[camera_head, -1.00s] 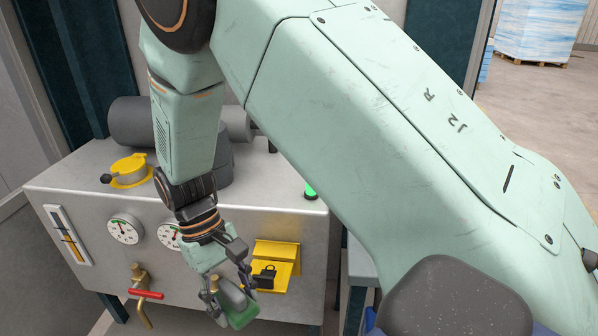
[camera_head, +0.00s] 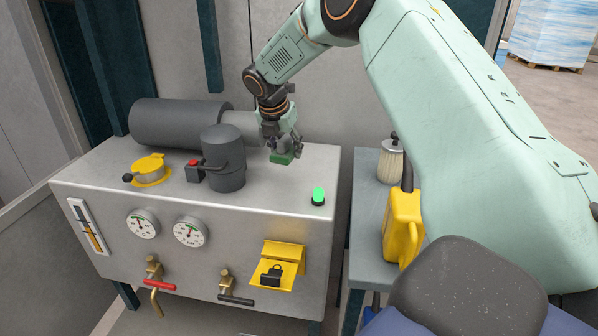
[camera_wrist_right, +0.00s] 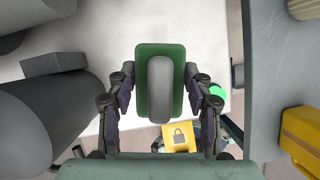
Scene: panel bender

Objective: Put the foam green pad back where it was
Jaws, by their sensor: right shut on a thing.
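The green pad (camera_head: 282,158) is a flat green block; in the right wrist view it is a rounded rectangle (camera_wrist_right: 143,72) with a grey handle (camera_wrist_right: 161,90) along its middle. My right gripper (camera_head: 282,147) is shut on it, with one finger on each side. The pad is over the back right of the grey machine cabinet's top (camera_head: 262,185), right of the dark upright cylinder. I cannot tell whether it touches the top. My left gripper is not in view.
A dark cylinder (camera_head: 223,160) and a yellow cap (camera_head: 150,169) stand on the cabinet. A lit green button (camera_head: 318,196) is near its front right. A side table (camera_head: 366,215) holds a yellow can (camera_head: 401,228) and a pale container (camera_head: 391,165). The front middle of the top is clear.

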